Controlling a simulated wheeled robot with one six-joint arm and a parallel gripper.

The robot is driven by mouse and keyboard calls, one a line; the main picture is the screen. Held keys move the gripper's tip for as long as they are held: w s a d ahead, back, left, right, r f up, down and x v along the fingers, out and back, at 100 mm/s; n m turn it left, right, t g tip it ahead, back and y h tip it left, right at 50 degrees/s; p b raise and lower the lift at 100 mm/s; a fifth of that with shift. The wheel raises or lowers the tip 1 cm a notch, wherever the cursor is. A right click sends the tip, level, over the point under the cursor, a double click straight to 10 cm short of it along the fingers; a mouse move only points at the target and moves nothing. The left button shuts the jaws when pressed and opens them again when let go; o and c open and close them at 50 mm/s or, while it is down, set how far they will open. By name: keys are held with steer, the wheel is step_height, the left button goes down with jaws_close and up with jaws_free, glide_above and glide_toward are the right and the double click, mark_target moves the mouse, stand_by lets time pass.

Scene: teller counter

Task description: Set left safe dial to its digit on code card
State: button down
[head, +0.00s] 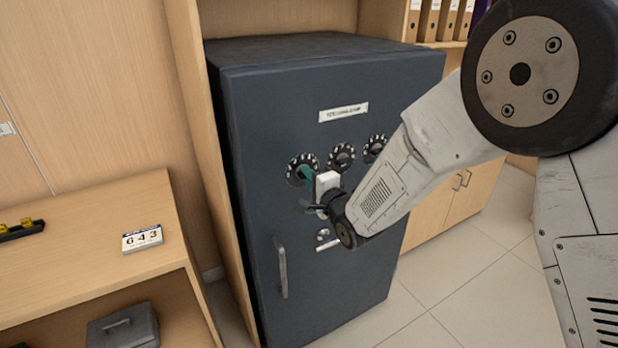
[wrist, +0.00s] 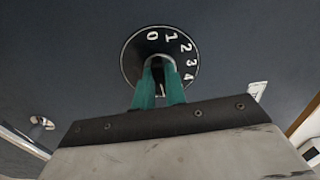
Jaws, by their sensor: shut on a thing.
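The left safe dial (head: 294,166) is a black round dial with white marks, the leftmost of three on the dark blue-grey safe door. In the wrist view the dial (wrist: 134,58) shows the digits 0, 1, 2, 3 and 4 along its top and right; its lower part is hidden by my fingers. My gripper (wrist: 160,75) has green fingers shut on the dial's central knob; it also shows in the head view (head: 305,174). I cannot tell which digit the knob points to. The code card (head: 142,239) reads 6 4 3 and stands on the wooden counter at left.
The middle dial (head: 341,157) and right dial (head: 375,147) sit close to the right of my gripper. The door handle (head: 281,268) is below left. The safe (head: 250,200) stands in a wooden cabinet. A grey cash box (head: 124,328) lies on the lower shelf.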

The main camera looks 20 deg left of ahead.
steer(key=shift+s+f, duration=0.1)
steer(key=shift+f, duration=0.05)
stand_by(0.4)
steer(key=c, duration=1.4)
jaws_free()
steer(key=shift+c, duration=0.2)
steer(key=v, duration=0.7)
steer(key=shift+s+d, duration=0.25)
